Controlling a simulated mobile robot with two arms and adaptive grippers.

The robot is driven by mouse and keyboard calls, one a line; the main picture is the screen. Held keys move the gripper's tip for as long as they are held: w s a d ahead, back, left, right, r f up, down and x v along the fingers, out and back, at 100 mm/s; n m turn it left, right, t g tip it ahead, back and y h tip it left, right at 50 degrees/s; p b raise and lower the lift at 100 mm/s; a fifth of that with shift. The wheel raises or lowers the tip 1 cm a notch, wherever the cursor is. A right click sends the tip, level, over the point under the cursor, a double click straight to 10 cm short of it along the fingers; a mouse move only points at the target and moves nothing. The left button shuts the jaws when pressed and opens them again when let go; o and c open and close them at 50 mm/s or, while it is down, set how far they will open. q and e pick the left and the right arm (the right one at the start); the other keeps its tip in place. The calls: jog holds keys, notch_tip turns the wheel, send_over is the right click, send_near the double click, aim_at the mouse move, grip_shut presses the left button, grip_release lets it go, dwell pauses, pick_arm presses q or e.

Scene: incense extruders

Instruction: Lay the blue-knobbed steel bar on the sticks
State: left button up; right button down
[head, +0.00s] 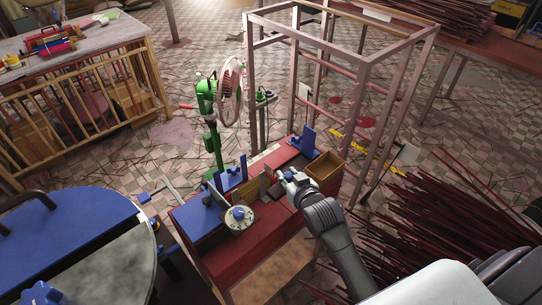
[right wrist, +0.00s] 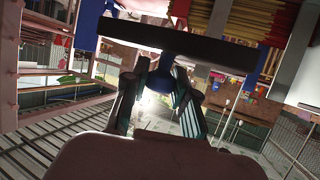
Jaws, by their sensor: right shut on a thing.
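My right gripper (head: 284,176) reaches over the red bench (head: 262,228). It is shut on the blue knob (right wrist: 160,76) of the steel bar. In the right wrist view the dark steel bar (right wrist: 185,47) lies crosswise just beyond the fingertips (right wrist: 158,84). Red and yellow sticks (right wrist: 268,28) stand out at the top right of that view, close to the bar's end; I cannot tell whether the bar touches them. In the head view my gripper hides most of the bar. My left gripper is not in view.
On the bench are blue uprights (head: 303,141), a round dial (head: 239,218) and an open wooden box (head: 325,167). A pink frame (head: 251,95) stands behind, a green wheeled machine (head: 212,120) behind left. Dark red sticks (head: 430,240) cover the right side. A blue-topped round table (head: 70,235) is at left.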

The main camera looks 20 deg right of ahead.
jog(key=shift+r, duration=0.45)
jog(key=shift+a+r, duration=0.1)
jog(key=shift+a, duration=0.1)
jog(key=s+a+r+b, duration=0.5)
jog(key=s+a+r, duration=0.1)
jog(key=s+r, duration=0.1)
jog(key=shift+s+a+r+n+y+b, duration=0.3)
jog(key=shift+s+y, duration=0.1)
jog(key=shift+s, duration=0.45)
